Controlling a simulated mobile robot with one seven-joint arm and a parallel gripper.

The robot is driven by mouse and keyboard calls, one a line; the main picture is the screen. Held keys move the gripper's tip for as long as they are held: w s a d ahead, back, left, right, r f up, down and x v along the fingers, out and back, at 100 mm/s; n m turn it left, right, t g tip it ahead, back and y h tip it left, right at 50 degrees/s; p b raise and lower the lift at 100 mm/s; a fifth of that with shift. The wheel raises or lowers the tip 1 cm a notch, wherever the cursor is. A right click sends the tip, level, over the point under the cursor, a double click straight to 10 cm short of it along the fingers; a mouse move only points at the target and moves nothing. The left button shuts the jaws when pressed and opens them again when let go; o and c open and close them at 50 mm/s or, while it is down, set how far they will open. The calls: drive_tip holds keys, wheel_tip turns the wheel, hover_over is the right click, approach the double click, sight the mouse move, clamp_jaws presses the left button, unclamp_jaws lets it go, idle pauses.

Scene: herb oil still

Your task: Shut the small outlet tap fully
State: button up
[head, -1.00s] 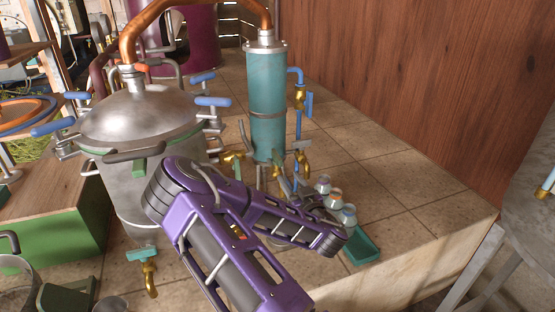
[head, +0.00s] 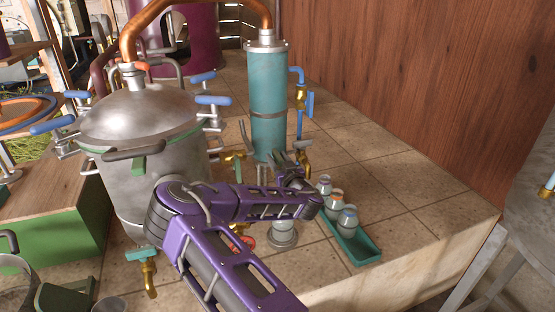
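Several brass taps are in the head view, and I cannot tell for certain which is the small outlet tap. One brass tap (head: 305,160) with a grey lever stands at the right foot of the teal column (head: 268,95). Another brass tap (head: 234,160) is on the column's left side. A brass tap with a teal handle (head: 149,270) hangs low on the steel pot (head: 125,185). My gripper (head: 288,165) is in front of the column's foot, close to the grey-lever tap. Its fingers are small and partly hidden by my purple arm, so contact is unclear.
A green tray (head: 355,250) with several small jars stands right of my arm. A blue-handled tap (head: 301,98) is on the column's upper right. A red handwheel (head: 246,242) and a round metal base show below my arm. The tiled top is clear at right.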

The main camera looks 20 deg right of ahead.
clamp_jaws()
drive_tip(key=shift+m+h+b, duration=0.5)
drive_tip(key=shift+m+h, duration=0.2)
drive_tip(key=shift+h, duration=0.4)
drive_tip(key=shift+m+h, duration=0.5)
drive_tip(key=shift+h, duration=0.1)
drive_tip(key=m+g+h, duration=0.1)
drive_tip(key=h, duration=0.1)
drive_tip(key=m+h, duration=0.2)
drive_tip(key=shift+a+g+b, duration=0.2)
drive_tip(key=shift+g+b, duration=0.1)
drive_tip(key=shift+g, duration=0.1)
drive_tip(key=m+g+h, duration=0.2)
drive_tip(key=h, duration=0.1)
drive_tip(key=shift+f+h, duration=0.1)
drive_tip(key=shift+h, duration=0.2)
drive_tip(key=shift+d+m+g+h, duration=0.1)
drive_tip(key=shift+m+g+h, duration=1.4)
drive_tip(key=shift+g+h, duration=0.1)
drive_tip(key=shift+o, duration=0.2)
unclamp_jaws()
